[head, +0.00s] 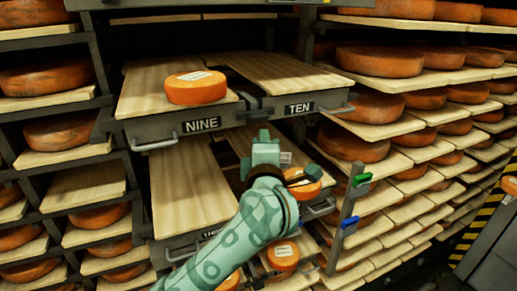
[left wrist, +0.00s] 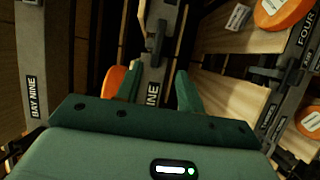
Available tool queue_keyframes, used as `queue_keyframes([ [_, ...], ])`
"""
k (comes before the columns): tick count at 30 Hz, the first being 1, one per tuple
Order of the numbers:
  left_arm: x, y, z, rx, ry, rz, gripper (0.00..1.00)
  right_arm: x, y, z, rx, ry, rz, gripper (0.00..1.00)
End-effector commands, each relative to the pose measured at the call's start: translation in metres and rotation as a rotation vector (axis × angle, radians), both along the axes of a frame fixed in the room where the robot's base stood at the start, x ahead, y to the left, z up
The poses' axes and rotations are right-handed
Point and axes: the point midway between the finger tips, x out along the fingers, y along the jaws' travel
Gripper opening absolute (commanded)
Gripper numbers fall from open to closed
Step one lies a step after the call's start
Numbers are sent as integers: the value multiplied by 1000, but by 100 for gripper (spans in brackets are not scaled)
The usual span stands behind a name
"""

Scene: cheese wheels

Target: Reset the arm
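My left arm rises from the bottom of the head view. Its gripper (head: 264,150) is in front of the shelves, below the TEN shelf (head: 300,108) and right of the NINE shelf (head: 203,124). In the left wrist view the two green fingers (left wrist: 160,88) stand apart with no object held between them. The NINE label (left wrist: 152,94) shows in the gap behind them. A labelled orange cheese wheel (head: 196,88) sits on the NINE shelf's board. The TEN board is empty. My right gripper is not in view.
A cheese wheel (head: 304,183) is close right of my left gripper, with another (head: 284,256) lower down. An empty board (head: 187,190) lies below NINE. Racks of cheese wheels stand on both sides.

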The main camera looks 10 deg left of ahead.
Motion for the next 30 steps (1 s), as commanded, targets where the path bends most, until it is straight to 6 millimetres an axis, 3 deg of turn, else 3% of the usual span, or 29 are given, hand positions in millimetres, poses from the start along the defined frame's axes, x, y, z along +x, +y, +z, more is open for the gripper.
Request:
queue_keyframes([
  [4,0,-1,0,0,0,1,38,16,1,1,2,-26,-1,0],
  [13,0,-2,2,-29,-16,-3,38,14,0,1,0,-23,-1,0],
  [16,1,-2,28,-17,-178,-5,38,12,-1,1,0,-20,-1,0],
  [19,16,4,51,193,-418,38,38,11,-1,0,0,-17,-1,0],
  [20,23,3,36,301,-465,40,38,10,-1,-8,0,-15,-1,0],
  [21,34,-2,-2,465,-490,15,38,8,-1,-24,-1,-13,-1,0],
  [24,50,-14,-95,747,-445,-87,38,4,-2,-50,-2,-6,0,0],
  [26,55,-17,-149,867,-387,-153,38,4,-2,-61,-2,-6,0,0],
  [30,55,-17,-278,1084,-215,-310,38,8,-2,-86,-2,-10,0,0],
])
